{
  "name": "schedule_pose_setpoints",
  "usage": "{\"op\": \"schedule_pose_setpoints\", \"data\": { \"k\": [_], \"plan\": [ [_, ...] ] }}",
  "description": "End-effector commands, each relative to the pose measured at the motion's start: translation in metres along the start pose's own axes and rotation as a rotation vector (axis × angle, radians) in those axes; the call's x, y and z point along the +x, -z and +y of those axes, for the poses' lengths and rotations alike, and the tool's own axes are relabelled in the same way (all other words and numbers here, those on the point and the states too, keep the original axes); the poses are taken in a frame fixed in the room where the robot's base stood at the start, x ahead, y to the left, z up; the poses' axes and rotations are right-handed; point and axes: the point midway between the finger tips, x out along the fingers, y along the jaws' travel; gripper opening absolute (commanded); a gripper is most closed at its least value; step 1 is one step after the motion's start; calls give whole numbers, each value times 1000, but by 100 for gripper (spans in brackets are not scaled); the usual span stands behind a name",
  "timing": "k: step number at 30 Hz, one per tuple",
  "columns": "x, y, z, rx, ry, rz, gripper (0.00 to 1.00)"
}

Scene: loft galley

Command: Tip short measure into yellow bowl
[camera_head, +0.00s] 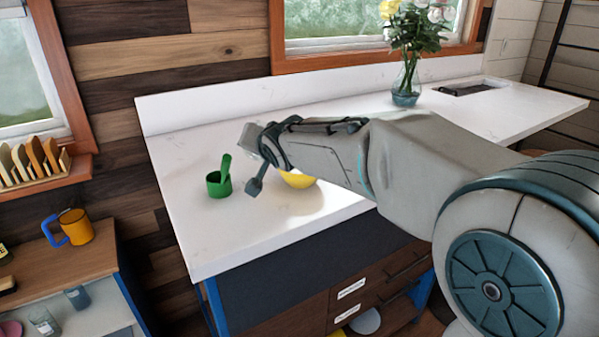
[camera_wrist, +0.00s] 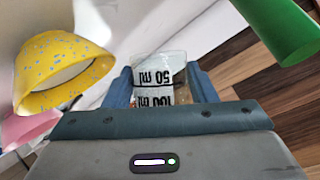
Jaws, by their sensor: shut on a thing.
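The yellow bowl (camera_head: 298,180) stands on the white counter, partly hidden behind my arm in the head view. In the wrist view the bowl (camera_wrist: 38,97) is speckled with blue and lies to the left of my gripper, apart from it. My gripper (camera_wrist: 160,85) is shut on a small clear measure (camera_wrist: 156,72) with a white label reading 50 ml and 100 ml. The lettering appears upside down in the wrist view. I cannot tell how much is inside the measure. In the head view the measure is not clearly visible.
A green cup (camera_head: 218,186) with a green handle-like piece stands on the counter left of the bowl. A vase of flowers (camera_head: 407,85) stands at the back right. A side shelf (camera_head: 60,268) holds an orange mug (camera_head: 76,227). The counter's front left is clear.

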Motion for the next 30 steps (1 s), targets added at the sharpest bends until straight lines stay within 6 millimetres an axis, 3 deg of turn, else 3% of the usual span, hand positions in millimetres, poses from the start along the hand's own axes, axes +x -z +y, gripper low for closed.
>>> {"op": "schedule_pose_setpoints", "data": {
  "k": [4,16,30],
  "plan": [
    [2,-6,1,-19,-7,6,25],
    [-10,10,-24,-159,-63,40,25],
    [-18,14,-47,-407,-171,98,25]
  ]
}}
